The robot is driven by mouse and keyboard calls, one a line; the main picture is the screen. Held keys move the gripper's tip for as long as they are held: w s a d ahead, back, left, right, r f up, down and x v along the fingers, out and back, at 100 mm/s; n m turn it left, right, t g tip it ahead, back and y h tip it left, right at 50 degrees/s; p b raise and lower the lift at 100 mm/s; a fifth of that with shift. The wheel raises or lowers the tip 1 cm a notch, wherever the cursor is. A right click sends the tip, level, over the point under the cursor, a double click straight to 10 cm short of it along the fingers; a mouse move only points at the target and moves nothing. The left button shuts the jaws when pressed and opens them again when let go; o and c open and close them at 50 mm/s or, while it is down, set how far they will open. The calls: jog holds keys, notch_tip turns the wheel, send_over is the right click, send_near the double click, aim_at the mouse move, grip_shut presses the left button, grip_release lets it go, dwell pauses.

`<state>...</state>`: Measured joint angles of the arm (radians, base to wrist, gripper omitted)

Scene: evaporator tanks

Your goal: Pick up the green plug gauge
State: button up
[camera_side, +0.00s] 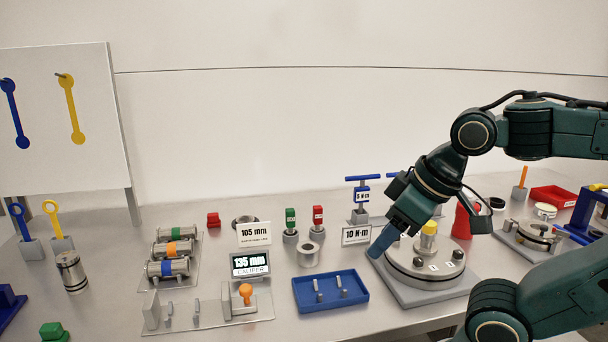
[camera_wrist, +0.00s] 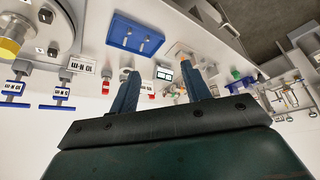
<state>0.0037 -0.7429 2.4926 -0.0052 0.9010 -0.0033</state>
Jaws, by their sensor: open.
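The green plug gauge (camera_side: 290,221) stands upright in a small grey round holder on the bench, left of a similar red plug gauge (camera_side: 318,217). My gripper (camera_side: 380,243) points down and left, well to the right of the green gauge and in front of the round tank fixture's left side. In the wrist view my gripper (camera_wrist: 164,80) shows two blue fingers spread apart with nothing held between them. The green gauge cannot be made out surely in the wrist view.
A blue tray (camera_side: 330,291) with small pins lies in front of the gauges. A 10 N·m sign (camera_side: 356,235) and a blue-handled torque tool (camera_side: 362,196) stand between gauges and gripper. A grey ring (camera_side: 308,254) sits before the gauges; the 105 mm sign (camera_side: 254,234) is left.

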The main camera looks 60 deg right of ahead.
jog(key=w+r+n, duration=0.2)
jog(key=w+r, duration=0.3)
jog(key=w, duration=0.5)
jog(key=n+g+y, duration=0.2)
jog(key=n+y, duration=0.1)
jog(key=n, duration=0.4)
send_over(291, 209)
jog(key=s+d, duration=0.3)
notch_tip(291, 209, down, 9)
jog(key=shift+r, duration=0.1)
jog(key=shift+s+x, duration=0.2)
jog(key=shift+x, duration=4.1)
jog(key=shift+a, duration=0.1)
